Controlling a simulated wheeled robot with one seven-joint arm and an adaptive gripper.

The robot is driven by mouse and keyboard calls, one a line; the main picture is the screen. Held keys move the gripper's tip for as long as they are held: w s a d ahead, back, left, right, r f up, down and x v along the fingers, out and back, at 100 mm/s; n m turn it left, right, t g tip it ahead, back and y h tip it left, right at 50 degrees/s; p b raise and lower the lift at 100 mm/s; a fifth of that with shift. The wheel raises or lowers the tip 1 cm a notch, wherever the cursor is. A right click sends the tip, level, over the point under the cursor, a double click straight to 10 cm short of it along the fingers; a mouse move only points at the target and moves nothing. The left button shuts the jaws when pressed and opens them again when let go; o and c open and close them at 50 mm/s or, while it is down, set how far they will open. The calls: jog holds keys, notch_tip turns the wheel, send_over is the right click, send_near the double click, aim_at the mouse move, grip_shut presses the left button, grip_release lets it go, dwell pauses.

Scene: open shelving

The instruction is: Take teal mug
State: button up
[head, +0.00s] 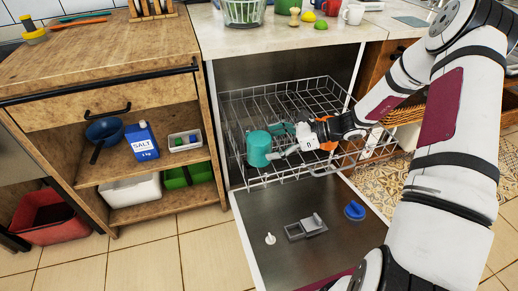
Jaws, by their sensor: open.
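The teal mug (258,150) is in the wire rack (232,107) of the open dishwasher, at the rack's front left. My gripper (284,148) reaches in from the right, with its fingers open close to the mug's right side. I cannot tell whether a finger touches the mug. Another teal piece (281,128) shows just behind the fingers; whether it belongs to the mug is unclear. My gripper and wrist hide part of the rack's right side.
The open dishwasher door (268,216) lies below the rack, with a blue cap-like part (354,210) on it. A wooden cabinet (100,116) stands at left, holding a blue salt box (142,141).

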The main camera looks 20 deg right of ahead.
aim_at(259, 146)
jog(key=b+x, duration=0.2)
jog(key=x, duration=0.2)
jog(key=shift+w+a+f, duration=0.1)
jog(key=shift+a+f, duration=0.1)
jog(key=shift+a, duration=0.15)
jog(key=shift+r, duration=0.1)
jog(key=c, duration=1.5)
